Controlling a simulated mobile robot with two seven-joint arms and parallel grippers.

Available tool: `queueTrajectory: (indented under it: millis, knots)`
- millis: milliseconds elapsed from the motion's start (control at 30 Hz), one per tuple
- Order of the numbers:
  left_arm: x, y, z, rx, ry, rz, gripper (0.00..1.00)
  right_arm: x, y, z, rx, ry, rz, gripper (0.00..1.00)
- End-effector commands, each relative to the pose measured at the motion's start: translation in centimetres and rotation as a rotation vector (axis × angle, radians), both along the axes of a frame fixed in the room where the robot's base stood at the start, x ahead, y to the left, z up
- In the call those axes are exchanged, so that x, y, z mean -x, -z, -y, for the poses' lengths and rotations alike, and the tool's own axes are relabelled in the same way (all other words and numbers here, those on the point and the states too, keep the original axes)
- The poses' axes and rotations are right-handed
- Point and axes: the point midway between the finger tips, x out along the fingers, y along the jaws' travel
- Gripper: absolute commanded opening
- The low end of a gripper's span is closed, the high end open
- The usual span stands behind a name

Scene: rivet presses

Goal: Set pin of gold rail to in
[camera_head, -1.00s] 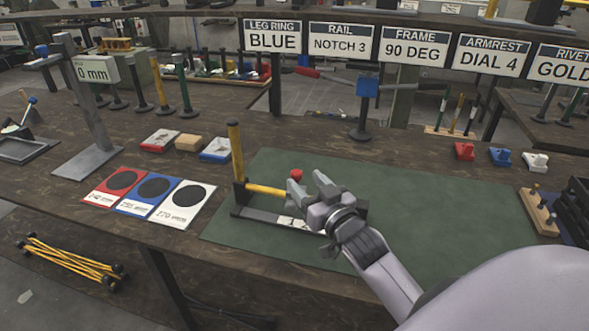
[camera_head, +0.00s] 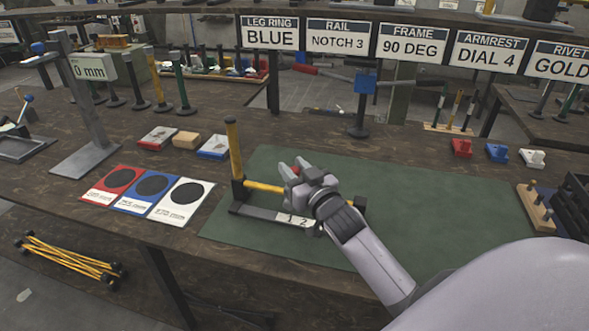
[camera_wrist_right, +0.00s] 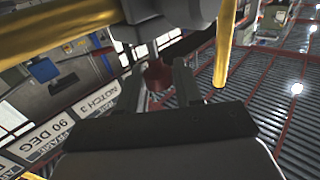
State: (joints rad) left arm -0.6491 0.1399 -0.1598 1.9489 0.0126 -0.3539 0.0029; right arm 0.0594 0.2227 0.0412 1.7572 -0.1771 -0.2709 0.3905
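The gold rail (camera_head: 263,187) is a yellow bar running right from the foot of a yellow upright (camera_head: 234,148). It sits over a dark base with a white strip marked 1 and 2 (camera_head: 296,220) on the green mat. Its red pin knob (camera_head: 295,170) is mostly hidden by my right gripper (camera_head: 294,169). In the right wrist view the red knob (camera_wrist_right: 158,75) lies between the two dark fingers (camera_wrist_right: 159,84). A gap shows beside it, so the gripper looks open around the knob. Yellow bars (camera_wrist_right: 226,45) pass close by. My left gripper is out of view.
The green mat (camera_head: 420,205) is mostly clear to the right. Red, blue and white cards (camera_head: 150,187) lie left of the rail. A blue-headed stand (camera_head: 361,100) stands behind the mat. A wooden peg block (camera_head: 535,208) is at the right.

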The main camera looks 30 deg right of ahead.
Motion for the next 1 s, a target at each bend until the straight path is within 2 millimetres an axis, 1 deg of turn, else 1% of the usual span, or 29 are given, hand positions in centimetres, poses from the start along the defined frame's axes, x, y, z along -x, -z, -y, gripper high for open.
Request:
queueTrajectory:
  millis: [100,267,500,533,567,600,867,1000]
  knots:
    - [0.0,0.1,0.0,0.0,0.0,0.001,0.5,0.0,0.3,0.0,0.0,0.0,-0.001,0.0]
    - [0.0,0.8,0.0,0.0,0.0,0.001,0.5,0.0,2.2,0.0,-0.002,0.001,-0.004,0.0]
    - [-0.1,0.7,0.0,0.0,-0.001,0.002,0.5,0.1,2.3,0.0,-0.001,0.001,-0.007,0.0]
    - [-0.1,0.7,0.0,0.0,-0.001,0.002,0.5,0.1,2.3,0.0,-0.001,0.001,-0.007,0.38]
    - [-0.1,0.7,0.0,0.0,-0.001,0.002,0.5,0.1,2.3,0.0,-0.001,0.001,-0.008,0.47]
    - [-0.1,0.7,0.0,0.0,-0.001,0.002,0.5,0.1,2.3,0.0,-0.001,0.001,-0.007,0.55]
    - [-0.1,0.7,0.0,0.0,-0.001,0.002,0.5,0.1,2.1,0.0,0.0,0.0,-0.003,0.55]
    - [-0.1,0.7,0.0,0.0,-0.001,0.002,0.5,0.7,2.2,-0.1,0.0,0.0,-0.003,0.55]
